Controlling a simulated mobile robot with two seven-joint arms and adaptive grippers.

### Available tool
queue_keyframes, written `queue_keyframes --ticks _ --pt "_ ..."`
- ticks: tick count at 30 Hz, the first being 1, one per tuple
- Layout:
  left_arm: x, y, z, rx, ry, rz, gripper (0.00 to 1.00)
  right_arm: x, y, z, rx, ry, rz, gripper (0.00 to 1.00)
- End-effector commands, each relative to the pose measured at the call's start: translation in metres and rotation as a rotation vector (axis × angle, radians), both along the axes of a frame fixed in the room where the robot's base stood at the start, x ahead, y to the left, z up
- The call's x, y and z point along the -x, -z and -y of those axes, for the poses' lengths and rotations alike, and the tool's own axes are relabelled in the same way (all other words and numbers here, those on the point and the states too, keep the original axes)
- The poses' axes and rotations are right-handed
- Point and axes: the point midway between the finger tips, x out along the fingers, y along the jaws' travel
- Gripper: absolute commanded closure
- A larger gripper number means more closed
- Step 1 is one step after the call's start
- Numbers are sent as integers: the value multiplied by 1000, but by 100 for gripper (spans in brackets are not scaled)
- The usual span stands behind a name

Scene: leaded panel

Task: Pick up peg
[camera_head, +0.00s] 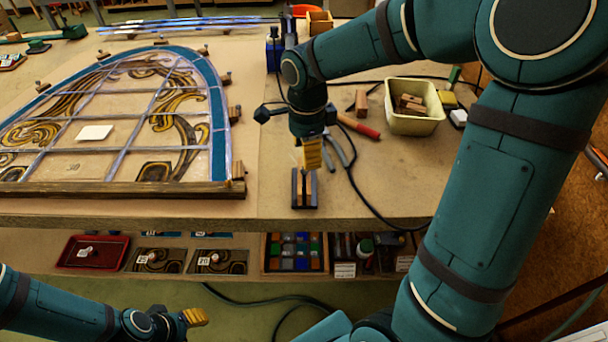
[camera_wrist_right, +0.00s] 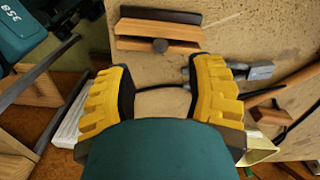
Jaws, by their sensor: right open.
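A small wooden block with dark sides (camera_head: 304,188) stands near the front edge of the bench. In the right wrist view the wooden block (camera_wrist_right: 142,31) has a dark round end (camera_wrist_right: 160,46) at its middle, which looks like the peg. My right gripper (camera_head: 312,160) points down just above and behind the block. In its wrist view the yellow fingers (camera_wrist_right: 162,75) are apart with nothing between them, and the block lies beyond the tips. My left gripper (camera_head: 196,317) is low in front of the bench, and its finger gap cannot be made out.
A leaded panel (camera_head: 222,110) in a wooden frame fills the bench's left side. A red-handled tool (camera_head: 358,127), a black cable and a cream bin (camera_head: 413,122) of wood pieces lie to the right. A shelf below holds a red tray (camera_head: 93,253).

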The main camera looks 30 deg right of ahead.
Motion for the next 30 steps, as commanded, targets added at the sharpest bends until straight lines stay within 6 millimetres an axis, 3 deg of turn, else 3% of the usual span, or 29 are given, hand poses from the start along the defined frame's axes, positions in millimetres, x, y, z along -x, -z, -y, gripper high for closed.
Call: queue_keyframes --ticks 5,15,25,29,30 --pt "-1 3 0 0 -1 2 53 0 11 0 0 -1 -1 47" --pt "-3 16 0 -1 -2 8 53 -2 55 -3 0 0 -1 47" --pt "-3 16 0 -1 -2 9 53 -2 58 -3 -1 -1 0 48" --pt "-3 16 0 -1 -2 9 53 -2 58 -3 -1 -1 0 93" --pt "-3 16 0 -1 -2 9 53 -2 58 -3 -1 -1 0 100"
